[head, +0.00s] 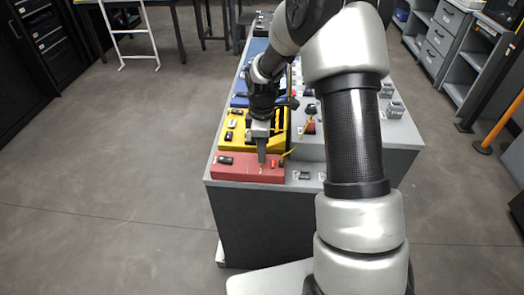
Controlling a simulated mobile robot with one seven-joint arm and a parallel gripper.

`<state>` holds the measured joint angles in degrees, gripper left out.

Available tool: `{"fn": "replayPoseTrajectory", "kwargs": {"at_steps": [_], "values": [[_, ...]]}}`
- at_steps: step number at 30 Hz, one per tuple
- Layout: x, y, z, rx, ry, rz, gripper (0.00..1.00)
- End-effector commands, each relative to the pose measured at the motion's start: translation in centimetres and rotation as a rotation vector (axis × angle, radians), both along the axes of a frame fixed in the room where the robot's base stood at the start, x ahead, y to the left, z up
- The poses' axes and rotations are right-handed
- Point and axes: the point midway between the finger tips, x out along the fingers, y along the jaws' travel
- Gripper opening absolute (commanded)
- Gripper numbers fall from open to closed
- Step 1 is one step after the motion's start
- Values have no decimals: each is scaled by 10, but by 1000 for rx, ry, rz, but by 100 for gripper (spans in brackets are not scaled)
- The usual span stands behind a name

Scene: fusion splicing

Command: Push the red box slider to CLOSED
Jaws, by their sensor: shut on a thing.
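The red box (240,174) sits at the near left corner of the grey bench top. My gripper (262,161) points down onto the top of the red box, right of its middle. Its fingers are shut on what appears to be the red box slider, which is mostly hidden between them. The slider's position and any CLOSED label are too small to read. A black part (225,160) lies on the box's left side, and a small red part (273,164) shows right of the fingers.
A yellow box (234,140) stands directly behind the red box, with blue boxes farther back. Small dark parts (304,175) lie on the grey bench (340,150) to the right. My arm covers much of the bench's right side. The floor at left is clear.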

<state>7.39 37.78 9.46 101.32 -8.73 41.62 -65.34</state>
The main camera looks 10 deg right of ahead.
Motion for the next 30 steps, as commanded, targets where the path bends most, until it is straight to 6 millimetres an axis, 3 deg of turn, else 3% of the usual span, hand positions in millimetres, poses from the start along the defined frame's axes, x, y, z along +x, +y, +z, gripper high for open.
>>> {"fn": "replayPoseTrajectory", "kwargs": {"at_steps": [4,11,19,20,23,30], "values": [[3,8,0,1,0,2,0],[14,41,0,1,-1,2,0],[15,45,1,3,-3,1,0],[15,45,1,4,-3,1,18],[15,44,1,3,-3,2,34],[14,43,0,2,-2,0,34]]}}
